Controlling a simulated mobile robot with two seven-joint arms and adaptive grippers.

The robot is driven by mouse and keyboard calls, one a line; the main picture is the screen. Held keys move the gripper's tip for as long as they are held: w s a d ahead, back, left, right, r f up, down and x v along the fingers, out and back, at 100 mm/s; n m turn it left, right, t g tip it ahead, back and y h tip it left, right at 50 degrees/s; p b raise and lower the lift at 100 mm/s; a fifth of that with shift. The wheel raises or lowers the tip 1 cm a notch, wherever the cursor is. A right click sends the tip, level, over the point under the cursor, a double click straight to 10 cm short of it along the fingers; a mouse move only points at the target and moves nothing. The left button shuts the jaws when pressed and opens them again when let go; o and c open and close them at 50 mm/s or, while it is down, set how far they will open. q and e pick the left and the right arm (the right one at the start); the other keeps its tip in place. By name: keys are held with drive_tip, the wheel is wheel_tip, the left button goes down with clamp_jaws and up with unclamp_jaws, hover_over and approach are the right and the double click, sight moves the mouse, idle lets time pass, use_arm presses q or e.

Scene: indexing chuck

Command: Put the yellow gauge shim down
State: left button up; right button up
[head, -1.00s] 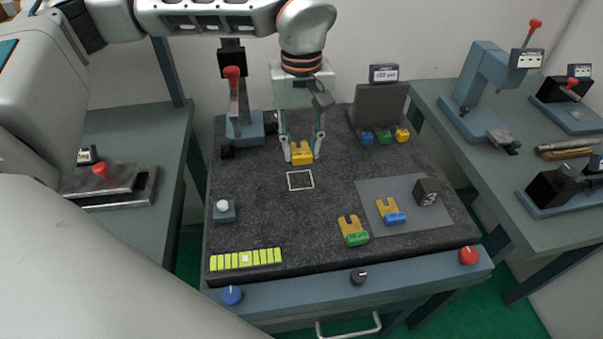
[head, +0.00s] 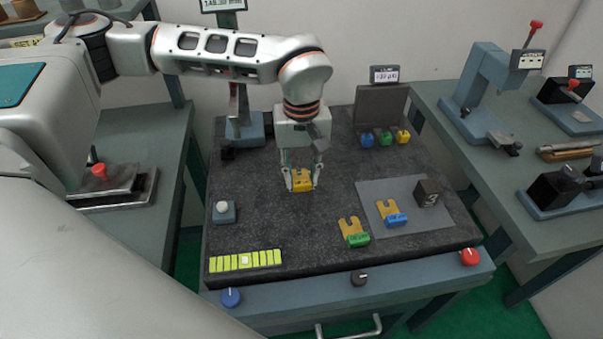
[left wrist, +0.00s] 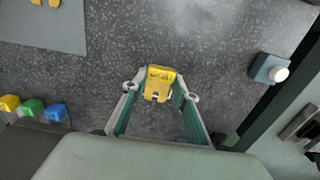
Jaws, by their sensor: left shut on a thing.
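My left gripper (head: 302,184) is shut on the yellow gauge shim (head: 302,180), pointing down over the dark speckled plate (head: 270,222). The shim also shows in the left wrist view (left wrist: 159,82), held between the fingertips of the gripper (left wrist: 160,97). The white square outline on the plate is hidden behind the gripper and shim. I cannot tell whether the shim touches the plate. My right gripper is not in view.
A white button (head: 223,211) stands left. Blue, green and yellow pieces (head: 384,138) sit at the back.

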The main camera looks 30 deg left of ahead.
sight(302, 180)
use_arm(q)
drive_tip(key=shift+f, duration=0.2)
drive_tip(key=o, duration=1.1)
drive_tip(key=shift+r, duration=0.1)
wheel_tip(302, 180, up, 12)
drive_tip(key=shift+r+p, duration=0.15)
drive_tip(key=shift+p, duration=0.15)
